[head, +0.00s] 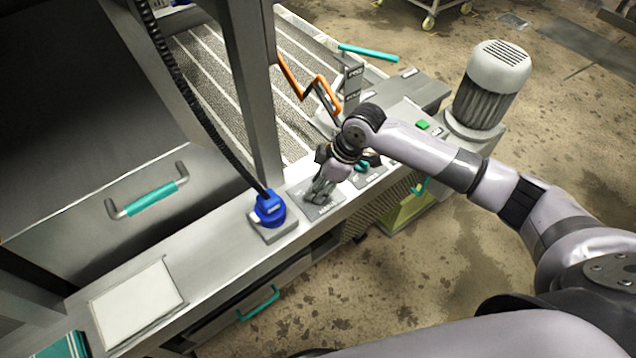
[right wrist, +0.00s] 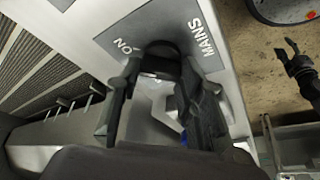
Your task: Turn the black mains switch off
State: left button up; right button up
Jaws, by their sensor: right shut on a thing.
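The black mains switch (right wrist: 162,62) sits on a grey plate (right wrist: 122,22) lettered MAINS and ON. My right gripper (right wrist: 160,85) is shut on the switch, one finger on each side of it. In the head view, my right gripper (head: 322,190) reaches down onto the plate on the machine's front ledge and hides most of the switch. The fingers hide part of the plate, so I cannot tell which mark the switch points to. A dark shape at the right edge of the right wrist view looks like my left gripper (right wrist: 300,70); its jaws are unclear.
A blue plug (head: 269,208) with a black coiled cable stands left of the plate. Behind it rises a grey post (head: 250,90). An orange bent rod (head: 305,85) is just behind my right wrist. A motor (head: 488,85) stands at right. Floor in front is clear.

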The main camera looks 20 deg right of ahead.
jog(key=shift+r+n, duration=0.1)
jog(key=shift+n, duration=0.3)
jog(key=shift+w+n+g+y, duration=0.1)
jog(key=shift+n+g+y, duration=0.3)
jog(key=shift+n, duration=0.6)
jog(key=n+g, duration=0.1)
jog(key=n, duration=0.2)
jog(key=shift+w+n+g+b, duration=0.1)
jog(key=shift+n+g+b, duration=0.2)
jog(key=n+g+b, duration=0.1)
jog(key=n, duration=0.2)
jog(key=n+g+h+b, duration=0.1)
jog(key=n, duration=0.2)
jog(key=shift+w+a+b, duration=0.1)
jog(key=shift+b, duration=0.3)
jog(key=n+h+b, duration=0.1)
jog(key=n, duration=0.1)
jog(key=n+g+b, duration=0.1)
jog(key=n, duration=0.2)
jog(key=shift+h, duration=0.4)
jog(key=shift+n, duration=0.4)
jog(key=o, duration=1.2)
jog(key=shift+g, duration=0.3)
jog(key=shift+c, duration=0.2)
